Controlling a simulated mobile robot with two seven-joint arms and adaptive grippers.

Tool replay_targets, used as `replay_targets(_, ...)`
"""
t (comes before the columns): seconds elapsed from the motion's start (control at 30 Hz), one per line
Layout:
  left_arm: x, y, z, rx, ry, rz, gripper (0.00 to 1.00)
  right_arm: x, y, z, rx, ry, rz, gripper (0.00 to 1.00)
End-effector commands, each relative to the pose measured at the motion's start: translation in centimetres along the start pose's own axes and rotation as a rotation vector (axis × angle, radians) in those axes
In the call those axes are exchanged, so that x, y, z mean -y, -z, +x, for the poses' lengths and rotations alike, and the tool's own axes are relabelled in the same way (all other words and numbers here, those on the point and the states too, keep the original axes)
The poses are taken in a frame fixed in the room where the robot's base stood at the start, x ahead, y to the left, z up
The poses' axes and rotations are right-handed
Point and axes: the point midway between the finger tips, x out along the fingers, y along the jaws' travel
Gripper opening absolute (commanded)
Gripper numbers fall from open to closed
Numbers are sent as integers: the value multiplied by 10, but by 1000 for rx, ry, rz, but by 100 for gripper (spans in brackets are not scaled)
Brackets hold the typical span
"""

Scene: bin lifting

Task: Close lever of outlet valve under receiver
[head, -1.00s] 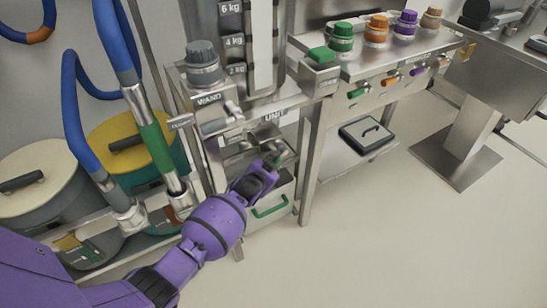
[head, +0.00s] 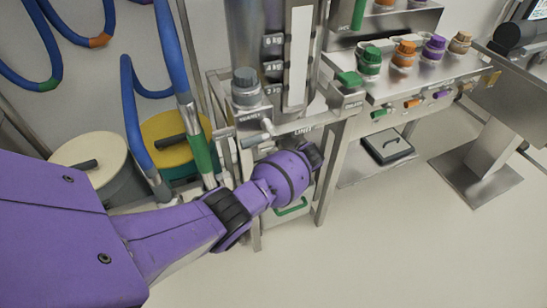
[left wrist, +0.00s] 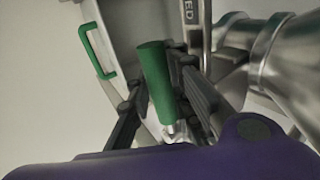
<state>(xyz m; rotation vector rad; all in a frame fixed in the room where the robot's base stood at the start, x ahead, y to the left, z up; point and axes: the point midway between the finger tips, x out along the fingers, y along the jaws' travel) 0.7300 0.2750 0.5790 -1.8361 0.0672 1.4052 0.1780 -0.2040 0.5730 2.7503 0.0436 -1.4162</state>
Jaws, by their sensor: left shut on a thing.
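My left gripper (head: 313,155) is under the receiver (head: 272,55), in front of the metal unit. In the left wrist view, its dark fingers (left wrist: 158,82) are shut on the green lever handle (left wrist: 154,75), one finger on each side. The handle's metal shank shows at its lower end. Shiny metal pipework (left wrist: 262,55), which looks like part of the outlet valve, is to the right of the handle. In the head view my purple wrist hides the lever and the valve. My right gripper is not in view.
A bin with a green handle (head: 292,208) stands below my left wrist; that handle also shows in the left wrist view (left wrist: 93,50). Lidded drums (head: 172,140) and blue hoses (head: 170,60) are at the left. A bench with coloured knobs (head: 369,60) is at the right. The floor in front is clear.

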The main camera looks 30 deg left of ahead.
Motion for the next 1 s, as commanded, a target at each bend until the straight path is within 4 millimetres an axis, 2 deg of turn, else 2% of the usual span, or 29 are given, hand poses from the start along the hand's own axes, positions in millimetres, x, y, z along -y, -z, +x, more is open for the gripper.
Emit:
replay_targets(0.23,2,-1,-4,58,-3,35,0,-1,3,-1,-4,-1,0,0)
replay_targets(0.7,2,0,-5,67,-3,43,0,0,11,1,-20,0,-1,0)
replay_targets(0.73,2,0,-5,67,-3,43,22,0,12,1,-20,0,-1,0)
replay_targets(0.8,3,0,-5,66,-2,43,31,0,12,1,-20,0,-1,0)
replay_targets(0.87,3,1,-5,64,-2,42,38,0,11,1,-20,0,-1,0)
replay_targets(1.0,4,2,-6,61,-1,41,38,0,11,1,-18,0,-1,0)
